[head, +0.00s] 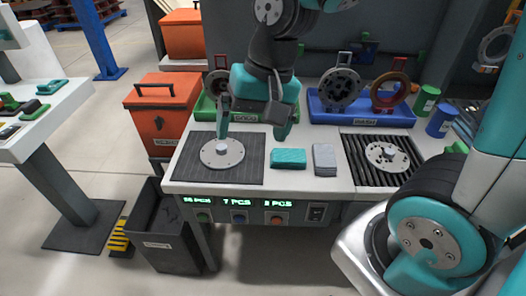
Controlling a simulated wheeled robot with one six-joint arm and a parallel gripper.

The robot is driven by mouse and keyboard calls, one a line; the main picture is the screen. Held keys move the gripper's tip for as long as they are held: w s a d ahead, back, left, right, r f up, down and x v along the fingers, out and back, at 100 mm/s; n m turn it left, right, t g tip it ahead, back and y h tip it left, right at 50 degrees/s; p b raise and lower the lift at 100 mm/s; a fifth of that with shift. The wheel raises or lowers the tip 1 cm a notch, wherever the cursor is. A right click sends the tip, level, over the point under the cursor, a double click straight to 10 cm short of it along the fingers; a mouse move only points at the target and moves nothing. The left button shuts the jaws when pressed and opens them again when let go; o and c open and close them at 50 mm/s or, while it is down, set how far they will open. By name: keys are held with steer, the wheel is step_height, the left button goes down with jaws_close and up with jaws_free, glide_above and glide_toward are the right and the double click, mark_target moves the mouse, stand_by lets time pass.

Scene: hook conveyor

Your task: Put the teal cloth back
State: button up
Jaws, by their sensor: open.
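The teal cloth (289,158) lies folded on the light bench top (260,191), just right of a dark mat. A folded grey cloth (324,158) lies close beside it on the right. My gripper (254,128) points down over the back of the bench, with its fingers spread wide and nothing visible between them. Its right finger appears just behind and above the teal cloth, and the two look apart. The left finger is over the dark mat.
A metal disc (222,157) lies on the dark mat (190,172); another disc (388,157) sits on a ribbed black rack (362,172). A blue tray (340,118) with rings and a green tray stand behind. An open black bin (168,235) is at front left.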

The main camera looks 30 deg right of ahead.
steer(key=s+a+r+n+y, duration=0.1)
steer(key=s+a+r+n, duration=0.2)
steer(key=s+n, duration=0.6)
steer(key=shift+s+a+n+g, duration=0.3)
steer(key=shift+a+n, duration=0.3)
steer(key=shift+n, duration=0.1)
